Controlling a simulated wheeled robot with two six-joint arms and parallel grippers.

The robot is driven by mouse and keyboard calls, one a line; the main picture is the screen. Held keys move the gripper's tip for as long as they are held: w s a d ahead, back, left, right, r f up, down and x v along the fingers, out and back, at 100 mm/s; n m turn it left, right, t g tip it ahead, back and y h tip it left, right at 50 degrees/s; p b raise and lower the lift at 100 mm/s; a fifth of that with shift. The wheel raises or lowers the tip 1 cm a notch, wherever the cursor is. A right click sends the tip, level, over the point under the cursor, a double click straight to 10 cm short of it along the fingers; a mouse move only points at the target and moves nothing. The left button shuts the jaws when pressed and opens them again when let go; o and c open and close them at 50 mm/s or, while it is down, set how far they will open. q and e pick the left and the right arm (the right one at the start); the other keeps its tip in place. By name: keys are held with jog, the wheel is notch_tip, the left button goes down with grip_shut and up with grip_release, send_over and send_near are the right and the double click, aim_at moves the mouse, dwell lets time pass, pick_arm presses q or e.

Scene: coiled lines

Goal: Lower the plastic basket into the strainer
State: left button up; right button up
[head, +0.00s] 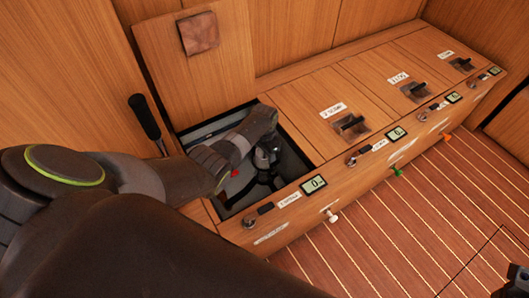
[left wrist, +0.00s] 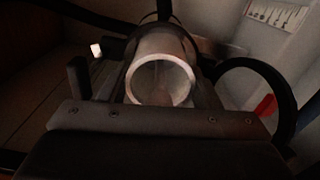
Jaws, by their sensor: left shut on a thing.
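My left gripper (head: 262,150) reaches down into the open compartment under the raised lid. In the left wrist view its dark jaws (left wrist: 162,85) are shut on a pale, round, open-topped cylinder, which looks like the plastic basket (left wrist: 160,82). Its rim faces the camera and its lower end is hidden. The strainer cannot be told apart from the dark fittings below the gripper, so I cannot tell whether the basket touches it. A dark part of my right gripper (head: 517,277) shows at the lower right corner; its jaws are unclear.
The raised wooden lid (head: 196,50) leans at the back, and a black lever handle (head: 145,118) stands left of the opening. A black hose loop (left wrist: 262,82) and a red piece (left wrist: 265,108) lie beside the jaws. Closed hatches (head: 350,110) line the right. The striped floor (head: 400,230) is clear.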

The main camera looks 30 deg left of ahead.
pick_arm(q)
jog(key=shift+f+b, duration=0.4)
jog(key=shift+f, duration=0.1)
jog(key=shift+r+p, duration=0.3)
dwell(0.4)
jog(key=shift+r+p, duration=0.2)
jog(key=shift+p, duration=0.1)
dwell(1.0)
